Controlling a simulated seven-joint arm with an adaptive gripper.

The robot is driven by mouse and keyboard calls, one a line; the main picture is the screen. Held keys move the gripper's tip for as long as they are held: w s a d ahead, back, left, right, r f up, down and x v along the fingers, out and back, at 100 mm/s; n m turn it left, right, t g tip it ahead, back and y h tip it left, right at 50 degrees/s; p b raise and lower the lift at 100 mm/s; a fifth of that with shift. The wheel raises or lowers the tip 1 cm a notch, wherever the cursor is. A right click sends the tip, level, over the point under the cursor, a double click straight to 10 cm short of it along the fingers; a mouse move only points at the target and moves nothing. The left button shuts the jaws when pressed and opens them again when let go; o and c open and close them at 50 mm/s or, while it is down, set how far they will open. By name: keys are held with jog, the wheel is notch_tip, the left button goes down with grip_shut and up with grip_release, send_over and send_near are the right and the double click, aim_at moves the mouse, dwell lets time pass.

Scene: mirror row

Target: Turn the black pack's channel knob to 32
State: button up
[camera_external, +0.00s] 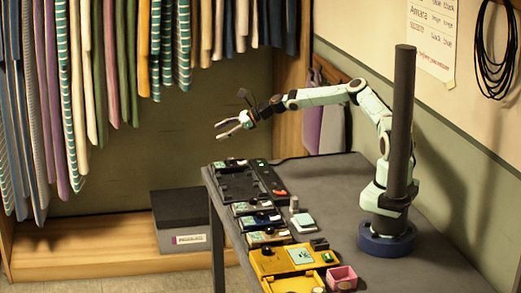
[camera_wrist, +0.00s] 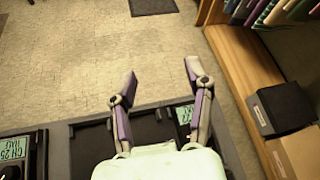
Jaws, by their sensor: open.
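My gripper (camera_external: 230,128) is open and empty, raised above the far left end of the table. In the wrist view its two fingers (camera_wrist: 161,76) are spread with nothing between them. Several small packs with pale green displays stand in a row along the table's left side, among them a dark one (camera_external: 252,208). In the wrist view a dark pack at the left edge has a display (camera_wrist: 12,149) that seems to read CH 25, with part of a round dark knob (camera_wrist: 10,172) below it. I cannot tell for sure which pack is the black one.
A black tray (camera_external: 237,186) lies at the table's far end. A yellow case (camera_external: 290,262) and a pink box (camera_external: 342,277) are near the front. The grey table (camera_external: 385,262) is clear at the right. Clothes hang behind; a dark box (camera_external: 182,212) stands on the wooden ledge.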

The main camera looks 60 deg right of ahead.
aim_at(231, 159)
jog(key=s+d+f+m, duration=0.1)
jog(key=d+f, duration=0.2)
jog(key=s+d+f+m+t, duration=0.1)
jog(key=s+d+f+m, duration=0.1)
jog(key=d+f, duration=0.1)
jog(key=s+d+f+m+h, duration=0.1)
jog(key=d+f+m, duration=0.1)
jog(key=d+f, duration=0.1)
jog(key=shift+s+d+f+t, duration=0.15)
jog(key=shift+s+d, duration=0.05)
jog(key=shift+d, duration=0.25)
jog(key=shift+s+d+f+t, duration=0.15)
jog(key=shift+d, duration=0.25)
jog(key=shift+x, duration=3.25)
grip_shut()
